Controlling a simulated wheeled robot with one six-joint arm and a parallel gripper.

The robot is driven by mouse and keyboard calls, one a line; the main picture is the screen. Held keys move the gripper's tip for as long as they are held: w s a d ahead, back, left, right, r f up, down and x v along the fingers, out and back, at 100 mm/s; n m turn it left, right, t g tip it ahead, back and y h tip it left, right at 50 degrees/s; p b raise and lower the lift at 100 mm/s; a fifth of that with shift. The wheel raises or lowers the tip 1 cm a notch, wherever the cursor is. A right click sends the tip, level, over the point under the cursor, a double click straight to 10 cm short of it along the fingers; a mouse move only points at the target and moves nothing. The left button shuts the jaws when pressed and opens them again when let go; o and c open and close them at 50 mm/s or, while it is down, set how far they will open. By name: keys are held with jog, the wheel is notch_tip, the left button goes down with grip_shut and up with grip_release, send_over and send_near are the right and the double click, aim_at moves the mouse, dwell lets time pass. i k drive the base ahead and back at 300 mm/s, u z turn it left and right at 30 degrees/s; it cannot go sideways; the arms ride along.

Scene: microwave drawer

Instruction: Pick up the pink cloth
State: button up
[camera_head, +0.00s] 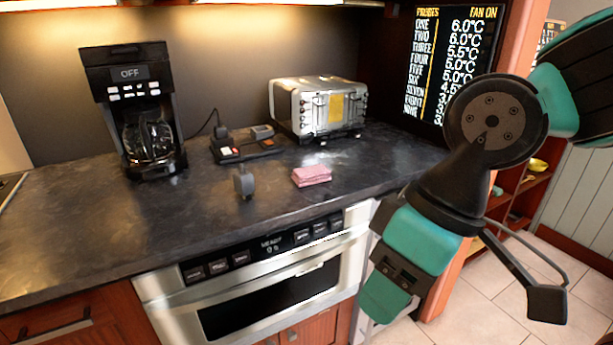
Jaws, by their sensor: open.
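The pink cloth (311,175) lies as a small folded pad on the dark countertop (225,262), in front of the toaster and near the counter's front edge. My gripper (462,298) is at the right, in front of the counter's right end, pointing down. It is open and empty, apart from the cloth and to its right. Nothing covers the cloth.
A silver toaster (319,106) stands behind the cloth, and a black coffee maker (132,110) stands at the left. A small dark object (244,183) and a black tray (245,146) lie left of the cloth. A microwave drawer (262,282) is below the counter.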

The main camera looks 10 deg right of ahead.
aim_at(313, 174)
jog(key=u, duration=0.15)
jog(key=i, duration=1.05)
jog(key=z, duration=0.25)
